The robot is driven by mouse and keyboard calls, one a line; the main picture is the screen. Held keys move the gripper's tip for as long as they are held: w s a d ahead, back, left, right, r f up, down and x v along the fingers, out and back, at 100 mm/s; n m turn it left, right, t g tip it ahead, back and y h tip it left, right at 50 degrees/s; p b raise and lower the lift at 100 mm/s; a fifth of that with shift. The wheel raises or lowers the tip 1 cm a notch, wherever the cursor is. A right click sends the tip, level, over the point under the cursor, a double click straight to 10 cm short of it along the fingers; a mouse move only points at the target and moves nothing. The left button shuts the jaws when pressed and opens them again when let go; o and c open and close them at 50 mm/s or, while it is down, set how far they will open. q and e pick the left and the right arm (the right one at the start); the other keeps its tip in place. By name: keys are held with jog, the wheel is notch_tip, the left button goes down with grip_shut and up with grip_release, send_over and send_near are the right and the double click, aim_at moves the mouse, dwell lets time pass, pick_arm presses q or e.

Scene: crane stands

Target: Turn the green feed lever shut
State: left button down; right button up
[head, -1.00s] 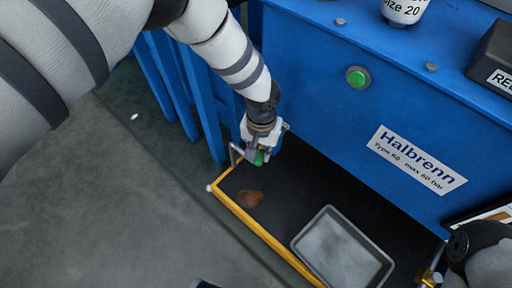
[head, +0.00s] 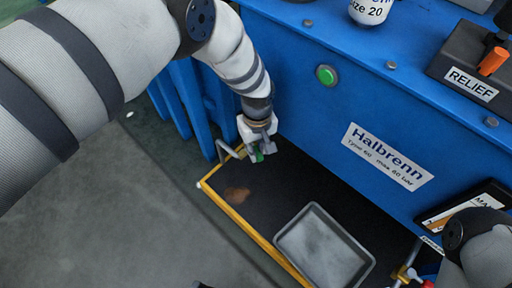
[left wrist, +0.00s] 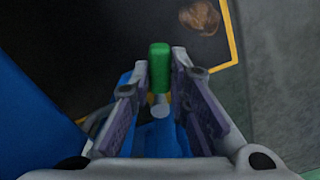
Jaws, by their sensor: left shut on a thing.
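The green feed lever (head: 257,156) is at the far left end of the dark tray floor, low beside the blue machine. In the left wrist view its green grip (left wrist: 159,65) sticks up between the fingertips, on a pale metal stem. My left gripper (head: 264,151) reaches down to it from above and is shut on the lever; its fingers (left wrist: 160,88) also show in the left wrist view. The fingers partly hide the lever in the head view. Part of my right arm shows at the lower right, but its gripper is out of view.
A yellow-edged black platform (head: 240,222) holds a grey tray (head: 325,248) and a brown stain (head: 236,194). The blue machine (head: 300,95) rises right behind, with a green button (head: 326,75) and a RELIEF box (head: 470,72). A brass valve (head: 402,273) stands lower right. Grey floor lies left.

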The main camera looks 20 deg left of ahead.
pick_arm(q)
jog(key=shift+d, duration=0.15)
dwell(0.4)
jog(key=c, duration=1.5)
grip_release()
